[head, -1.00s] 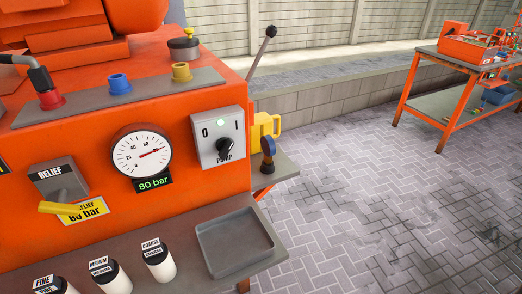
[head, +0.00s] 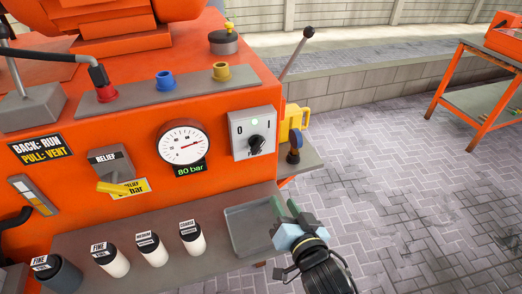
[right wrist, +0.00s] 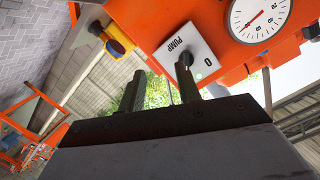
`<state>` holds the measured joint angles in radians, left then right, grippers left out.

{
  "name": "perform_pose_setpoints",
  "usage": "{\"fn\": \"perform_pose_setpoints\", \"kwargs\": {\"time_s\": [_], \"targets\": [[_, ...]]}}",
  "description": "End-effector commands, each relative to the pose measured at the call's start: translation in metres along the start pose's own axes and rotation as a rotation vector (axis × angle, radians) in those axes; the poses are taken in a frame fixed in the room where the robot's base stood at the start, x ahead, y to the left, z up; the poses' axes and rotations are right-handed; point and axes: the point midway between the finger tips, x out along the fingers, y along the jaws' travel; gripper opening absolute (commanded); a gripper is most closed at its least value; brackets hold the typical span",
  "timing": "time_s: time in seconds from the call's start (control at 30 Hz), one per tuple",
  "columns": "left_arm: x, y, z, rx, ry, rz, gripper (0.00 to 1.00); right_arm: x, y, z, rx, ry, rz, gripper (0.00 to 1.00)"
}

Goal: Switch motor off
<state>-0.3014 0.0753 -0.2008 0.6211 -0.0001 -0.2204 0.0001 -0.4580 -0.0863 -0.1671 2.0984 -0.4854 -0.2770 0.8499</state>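The grey pump switch box (head: 240,128) is on the right end of the orange machine's front, marked 0 and 1. Its black knob (head: 256,146) looks turned toward the 1 side, and a small green light (head: 254,122) glows above it. My right gripper (head: 287,212) is below and to the right of the box, apart from it. In the right wrist view its two fingers (right wrist: 160,88) are spread with nothing between them. The switch box (right wrist: 190,55) shows beyond them, with one fingertip overlapping the view of the knob (right wrist: 185,61). My left gripper is not in view.
A gauge (head: 183,143) reads 80 bar. A yellow relief lever (head: 122,188) is left of it. A shelf with several labelled bottles and a grey tray (head: 250,238) juts out below. A long lever (head: 296,50) and a yellow item (head: 296,118) are at the right end.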

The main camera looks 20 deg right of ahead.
Motion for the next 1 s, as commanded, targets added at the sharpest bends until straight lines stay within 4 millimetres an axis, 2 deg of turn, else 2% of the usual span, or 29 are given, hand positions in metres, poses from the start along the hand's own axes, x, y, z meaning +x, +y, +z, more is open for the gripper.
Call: {"fn": "perform_pose_setpoints", "kwargs": {"time_s": [0.03, 0.13, 0.27, 0.37, 0.8, 1.0], "targets": [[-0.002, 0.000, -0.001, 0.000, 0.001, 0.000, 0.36, 0.000, -0.013, -0.015, 0.034, 0.052, -0.038, 0.34], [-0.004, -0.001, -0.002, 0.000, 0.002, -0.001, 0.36, -0.002, -0.028, -0.032, 0.080, 0.114, -0.092, 0.34], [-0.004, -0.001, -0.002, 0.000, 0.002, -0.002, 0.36, 0.003, -0.035, -0.040, 0.097, 0.141, -0.119, 0.34], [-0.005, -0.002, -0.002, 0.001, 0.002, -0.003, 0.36, 0.013, -0.036, -0.041, 0.099, 0.142, -0.121, 0.34], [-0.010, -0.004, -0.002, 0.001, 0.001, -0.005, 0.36, 0.092, -0.044, -0.052, 0.095, 0.140, -0.117, 0.34], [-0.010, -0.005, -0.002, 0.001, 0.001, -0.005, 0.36, 0.118, -0.047, -0.055, 0.097, 0.138, -0.116, 0.34]]}}
